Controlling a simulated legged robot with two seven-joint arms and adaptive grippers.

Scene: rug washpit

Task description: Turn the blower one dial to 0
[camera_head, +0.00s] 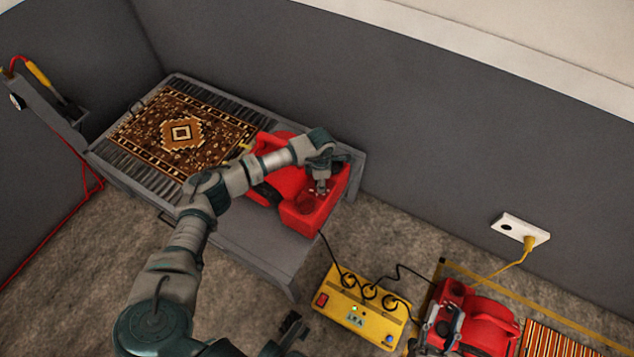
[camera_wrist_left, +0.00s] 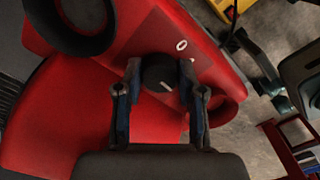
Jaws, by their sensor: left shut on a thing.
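The red blower (camera_head: 288,180) stands on the right end of the grey bench. My left gripper (camera_head: 322,188) reaches down to its control panel. In the left wrist view, the black round dial (camera_wrist_left: 158,70) sits between the two fingertips of my left gripper (camera_wrist_left: 160,82), which are shut on it. The dial's white pointer mark is at its lower right edge, and a white 0 is printed above and to its right. The mark does not point at the 0.
A patterned rug (camera_head: 181,134) lies on the grey bench (camera_head: 265,247). On the floor stand a yellow power box (camera_head: 345,325) with several plugs and a second red blower (camera_head: 485,326). Black cables run between them. A wall socket (camera_head: 511,228) holds a yellow plug.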

